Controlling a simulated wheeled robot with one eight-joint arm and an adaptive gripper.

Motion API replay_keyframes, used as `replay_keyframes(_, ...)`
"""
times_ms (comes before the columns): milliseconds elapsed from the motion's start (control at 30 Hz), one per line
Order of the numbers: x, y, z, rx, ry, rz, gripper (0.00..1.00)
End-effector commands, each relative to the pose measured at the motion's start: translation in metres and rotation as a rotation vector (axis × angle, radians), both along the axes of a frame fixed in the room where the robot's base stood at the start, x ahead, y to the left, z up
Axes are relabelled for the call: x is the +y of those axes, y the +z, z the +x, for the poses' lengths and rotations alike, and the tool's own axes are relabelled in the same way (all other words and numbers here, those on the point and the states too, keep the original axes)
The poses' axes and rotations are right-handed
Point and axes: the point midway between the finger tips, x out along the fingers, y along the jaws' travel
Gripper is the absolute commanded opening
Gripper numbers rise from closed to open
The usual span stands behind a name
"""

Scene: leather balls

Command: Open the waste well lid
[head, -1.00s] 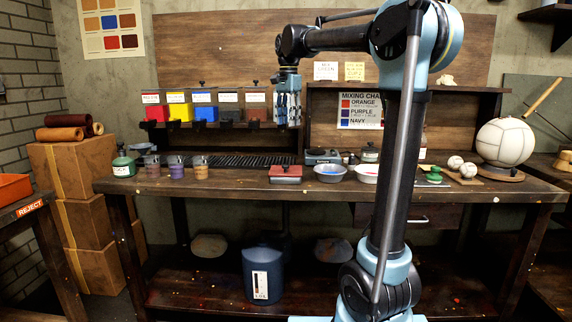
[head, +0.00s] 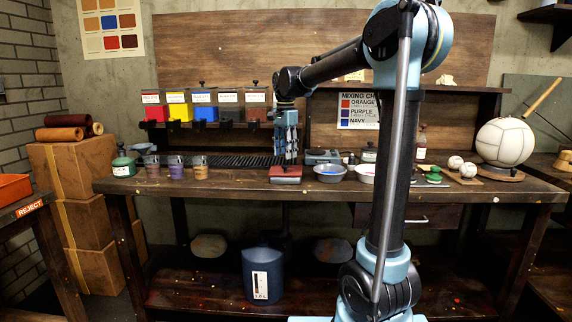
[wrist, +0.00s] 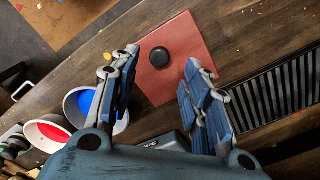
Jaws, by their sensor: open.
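The waste well lid (head: 285,175) is a flat reddish square plate with a round black knob on top. It lies on the workbench (head: 440,191), and I see no gap under it. In the wrist view the red lid (wrist: 185,36) and its black knob (wrist: 160,57) show from above, with the knob between and just ahead of my fingertips. My gripper (head: 286,158) points down over the lid from behind its knob. Its fingers (wrist: 161,62) are spread wide and hold nothing. The tips look a little above the lid.
A black slotted grate (wrist: 275,94) lies beside the lid. Bowls with blue (head: 330,173) and red (wrist: 47,131) contents stand on its other side. Paint cups (head: 176,168) stand farther left. Paint dispensers (head: 202,106) hang above the bench, close to my wrist.

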Motion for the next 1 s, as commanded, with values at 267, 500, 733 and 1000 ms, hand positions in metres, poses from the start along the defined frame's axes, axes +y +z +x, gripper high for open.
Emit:
replay_keyframes(267,0.000,-0.037,0.000,0.000,0.000,0.000,0.43)
replay_keyframes(500,0.000,-0.048,0.000,0.000,0.000,0.000,0.43)
replay_keyframes(733,0.000,-0.048,0.000,0.000,0.000,0.000,0.43)
replay_keyframes(1000,0.000,-0.048,0.000,0.000,0.000,0.000,0.00)
